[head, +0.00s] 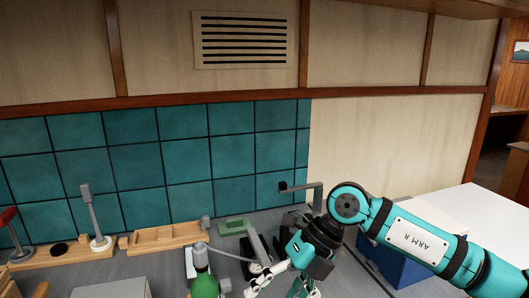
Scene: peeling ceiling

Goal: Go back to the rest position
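My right arm, marked "ARM R", comes in from the right over the grey worktop (70,280). Its gripper (283,290) points down at the bottom of the head view. Its fingers look spread apart, with one reaching left and one pointing down, and I see nothing held between them. The bottom edge of the picture cuts off the fingertips. My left gripper is not in view.
A green round-bodied object (205,286) stands just left of the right gripper. A wooden tray (165,239), a grey upright tool on a stand (91,215) and a red-headed tool (8,217) line the back. A blue box (395,268) sits behind the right arm. Teal tiles close off the rear.

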